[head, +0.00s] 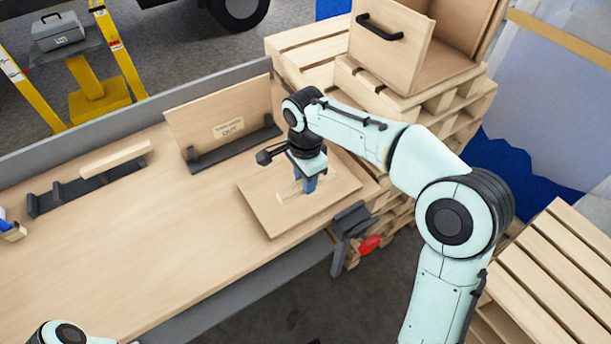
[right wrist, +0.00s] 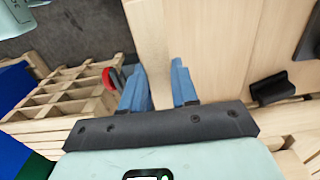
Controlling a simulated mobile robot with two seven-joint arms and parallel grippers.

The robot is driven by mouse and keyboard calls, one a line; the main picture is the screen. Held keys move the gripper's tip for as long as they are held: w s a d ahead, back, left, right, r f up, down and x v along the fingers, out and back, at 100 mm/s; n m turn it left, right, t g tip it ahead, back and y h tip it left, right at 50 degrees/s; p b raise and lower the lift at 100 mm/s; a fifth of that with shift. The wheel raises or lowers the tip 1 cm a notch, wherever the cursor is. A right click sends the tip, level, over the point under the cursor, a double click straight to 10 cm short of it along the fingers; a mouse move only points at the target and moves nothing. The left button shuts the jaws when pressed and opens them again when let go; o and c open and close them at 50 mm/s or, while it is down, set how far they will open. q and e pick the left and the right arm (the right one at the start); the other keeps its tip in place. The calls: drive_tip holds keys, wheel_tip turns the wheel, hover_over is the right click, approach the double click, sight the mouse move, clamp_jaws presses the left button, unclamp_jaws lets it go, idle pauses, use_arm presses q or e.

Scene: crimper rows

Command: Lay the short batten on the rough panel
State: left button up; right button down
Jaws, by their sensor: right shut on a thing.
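A square wooden panel (head: 268,215) lies flat at the right end of the bench; its surface looks plain, so I cannot tell its roughness. In the head view the batten (head: 288,190) shows faintly beside the fingers, low over the panel. I cannot tell whether it touches the panel. My left gripper is out of view.
A labelled board (head: 195,117) stands upright in a black holder (head: 240,150) behind the panel. A longer batten (head: 115,158) rests on a black rack (head: 75,190) at left. A vise with a red handle (head: 369,245) sits at the bench corner. The front bench top is clear.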

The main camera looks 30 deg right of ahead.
drive_tip(key=b, duration=0.4)
hover_over(305, 209)
drive_tip(key=shift+f, duration=3.6)
use_arm(q)
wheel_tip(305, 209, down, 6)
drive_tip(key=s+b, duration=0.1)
drive_tip(key=b, duration=0.1)
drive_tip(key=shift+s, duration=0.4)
use_arm(e)
drive_tip(key=shift+f, duration=1.25)
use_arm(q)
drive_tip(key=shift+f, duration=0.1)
use_arm(e)
drive_tip(key=c, duration=0.8)
unclamp_jaws()
wheel_tip(305, 209, up, 14)
drive_tip(key=p, duration=0.2)
drive_tip(key=shift+f+p, duration=0.25)
drive_tip(key=shift+p, duration=0.15)
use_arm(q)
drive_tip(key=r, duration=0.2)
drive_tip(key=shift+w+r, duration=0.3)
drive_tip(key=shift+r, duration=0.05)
